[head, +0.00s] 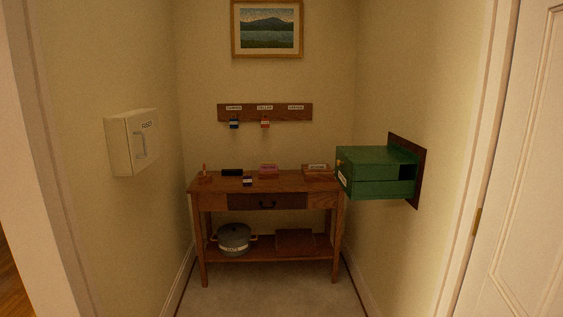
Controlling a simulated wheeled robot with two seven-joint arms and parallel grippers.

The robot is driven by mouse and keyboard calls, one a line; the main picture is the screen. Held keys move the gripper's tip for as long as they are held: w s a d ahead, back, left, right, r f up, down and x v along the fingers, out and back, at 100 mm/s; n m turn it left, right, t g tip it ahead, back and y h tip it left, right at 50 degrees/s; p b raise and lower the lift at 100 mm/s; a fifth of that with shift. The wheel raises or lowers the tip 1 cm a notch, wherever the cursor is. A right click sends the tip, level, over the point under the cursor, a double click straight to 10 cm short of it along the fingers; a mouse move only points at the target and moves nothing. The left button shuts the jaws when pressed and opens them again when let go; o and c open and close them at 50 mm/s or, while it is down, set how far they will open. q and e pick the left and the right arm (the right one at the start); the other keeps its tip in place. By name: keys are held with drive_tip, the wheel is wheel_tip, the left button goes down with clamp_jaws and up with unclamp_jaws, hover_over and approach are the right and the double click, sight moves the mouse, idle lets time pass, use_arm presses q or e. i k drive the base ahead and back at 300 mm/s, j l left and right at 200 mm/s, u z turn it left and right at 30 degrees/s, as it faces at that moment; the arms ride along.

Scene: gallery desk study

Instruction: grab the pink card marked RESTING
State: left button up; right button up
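A wooden desk (212,184) stands against the back wall of the alcove. A small pink item (268,169) sits on the desk top near the middle, towards the back; it may be the card, but its marking is too small to read. A wooden box or stand (319,173) with a pale label is to its right. Neither of my grippers is in view.
A white fuse box (130,144) hangs on the left wall. A green cabinet (372,170) juts from the right wall near the desk. A key rack (265,112) hangs above the desk. A lidded pot (234,238) sits on the lower shelf. The carpet in front is clear.

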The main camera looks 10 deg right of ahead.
sight(262, 168)
drive_tip(key=i+z, duration=0.3)
drive_tip(key=i, duration=2.15)
drive_tip(key=l, duration=0.05)
